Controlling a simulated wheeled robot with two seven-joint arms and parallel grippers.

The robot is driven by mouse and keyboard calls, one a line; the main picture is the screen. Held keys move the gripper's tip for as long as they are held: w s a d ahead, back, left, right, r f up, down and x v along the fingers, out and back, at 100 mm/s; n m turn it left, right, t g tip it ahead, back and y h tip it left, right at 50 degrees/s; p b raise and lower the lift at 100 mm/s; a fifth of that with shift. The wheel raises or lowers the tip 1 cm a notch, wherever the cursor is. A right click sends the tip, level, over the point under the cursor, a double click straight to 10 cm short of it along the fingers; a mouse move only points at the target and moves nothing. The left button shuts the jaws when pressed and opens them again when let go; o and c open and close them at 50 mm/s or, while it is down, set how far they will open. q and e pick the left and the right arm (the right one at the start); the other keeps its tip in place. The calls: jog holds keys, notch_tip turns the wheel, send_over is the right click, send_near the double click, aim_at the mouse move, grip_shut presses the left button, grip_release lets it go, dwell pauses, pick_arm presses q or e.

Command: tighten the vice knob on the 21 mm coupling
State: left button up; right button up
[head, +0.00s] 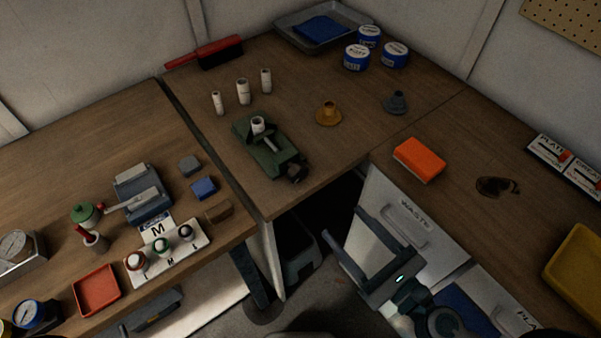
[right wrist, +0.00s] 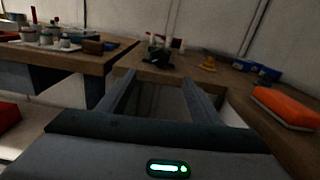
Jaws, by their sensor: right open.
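A green vice (head: 268,147) stands on the middle bench, with a white coupling (head: 258,125) upright between its jaws. The dark vice knob (head: 296,174) is at the vice's near right end. In the right wrist view the vice (right wrist: 158,56) is small and dark at the bench's front edge. My right gripper (head: 346,242) is open and empty, in front of the bench over the gap and waste drawer, well short of the vice. In the right wrist view its two fingers (right wrist: 160,88) point toward the bench. My left gripper does not show.
Several white couplings (head: 243,91) stand behind the vice. An orange funnel-shaped piece (head: 328,114) and a grey one (head: 396,102) are to its right. An orange sponge (head: 419,160) lies on the right bench. The left bench holds a blue-grey device (head: 143,193) and small blocks.

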aim_at(301, 177)
jog(key=p+x, duration=0.6)
jog(key=x, duration=0.9)
jog(key=shift+w+a+p, duration=0.25)
jog(key=shift+w+p, duration=0.1)
jog(key=shift+w+a, duration=0.35)
jog(key=shift+w, duration=0.15)
jog(key=c, duration=1.1)
jog(key=shift+o, duration=0.2)
jog(key=m, duration=0.5)
jog(key=shift+m, duration=0.4)
